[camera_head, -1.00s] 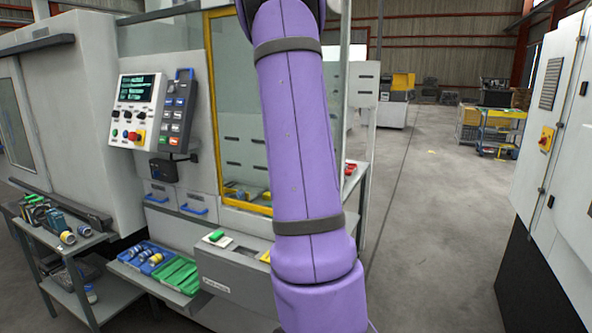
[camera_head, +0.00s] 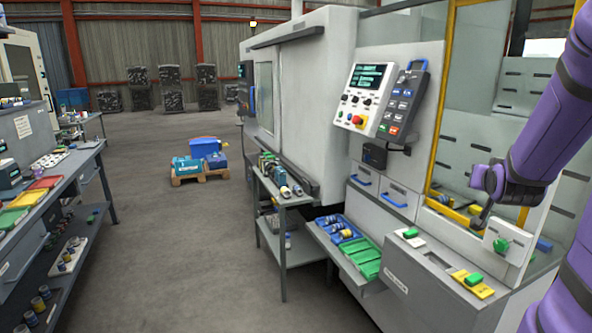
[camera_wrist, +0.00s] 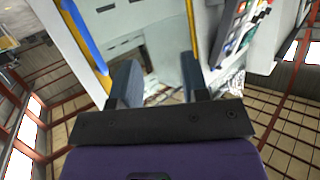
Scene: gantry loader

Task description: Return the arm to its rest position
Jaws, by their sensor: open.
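My purple arm (camera_head: 550,110) stands at the right edge of the head view, folded, with its lower part running off the bottom right. My gripper (camera_head: 483,222) hangs in front of the machine's yellow-framed window. In the wrist view my gripper (camera_wrist: 160,75) shows two dark fingers spread apart with nothing between them. Behind the fingers are pale machine surfaces.
The grey machine (camera_head: 330,110) carries a control panel (camera_head: 382,100). Its front ledge holds blue and green trays (camera_head: 363,258) and a yellow-green button block (camera_head: 473,283). A side cart (camera_head: 285,205) and a workbench (camera_head: 40,215) flank open floor (camera_head: 200,260). A pallet (camera_head: 200,173) stands farther back.

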